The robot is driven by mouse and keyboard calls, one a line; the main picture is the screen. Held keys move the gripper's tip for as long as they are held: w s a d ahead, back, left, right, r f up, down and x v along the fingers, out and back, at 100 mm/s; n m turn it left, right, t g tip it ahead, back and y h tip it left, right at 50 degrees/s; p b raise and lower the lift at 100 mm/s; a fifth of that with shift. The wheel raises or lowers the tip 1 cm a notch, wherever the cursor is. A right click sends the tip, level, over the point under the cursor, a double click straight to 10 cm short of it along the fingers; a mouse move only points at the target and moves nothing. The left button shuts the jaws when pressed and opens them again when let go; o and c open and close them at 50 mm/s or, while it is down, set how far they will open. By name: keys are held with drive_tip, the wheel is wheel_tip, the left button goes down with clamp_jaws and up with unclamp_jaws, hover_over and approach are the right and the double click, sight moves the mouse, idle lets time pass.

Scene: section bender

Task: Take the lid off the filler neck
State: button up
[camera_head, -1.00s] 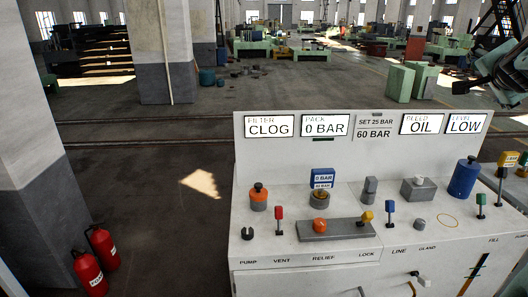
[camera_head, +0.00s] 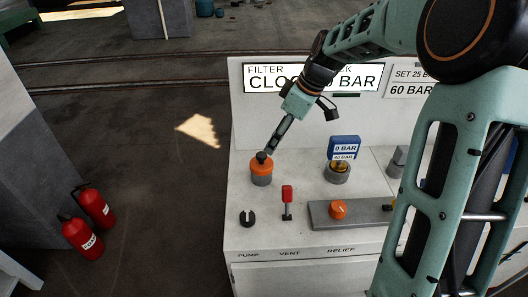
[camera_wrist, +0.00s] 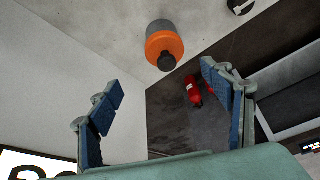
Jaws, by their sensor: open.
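An orange lid with a dark knob (camera_head: 261,167) sits on a short grey cylinder (camera_head: 261,180) at the left of the white console top. The lid also shows in the wrist view (camera_wrist: 165,46), beyond my fingertips and roughly centred between them. My gripper (camera_head: 271,145) points down and left at the lid from the upper right, with its tips close to the knob. In the wrist view my gripper (camera_wrist: 163,78) is open and empty, with both blue-padded fingers spread. In the head view I cannot tell whether a finger touches the knob.
A blue gauge (camera_head: 344,147) stands to the right. My arm hides the console's right part. Red extinguishers (camera_head: 95,206) stand on the floor.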

sight(264, 155)
drive_tip(key=shift+n, duration=0.5)
drive_tip(key=x, duration=0.3)
drive_tip(key=a+x, duration=0.1)
drive_tip(key=x, duration=0.1)
drive_tip(key=shift+s+a+f, duration=0.1)
drive_tip(key=shift+s+a, duration=0.05)
drive_tip(key=shift+s, duration=0.2)
drive_tip(key=shift+b+x, duration=0.35)
drive_tip(key=shift+x, duration=2.65)
drive_tip(key=shift+w, duration=0.15)
drive_tip(key=shift+c, duration=0.7)
drive_tip(key=c, duration=1.1)
drive_tip(key=shift+c, duration=0.2)
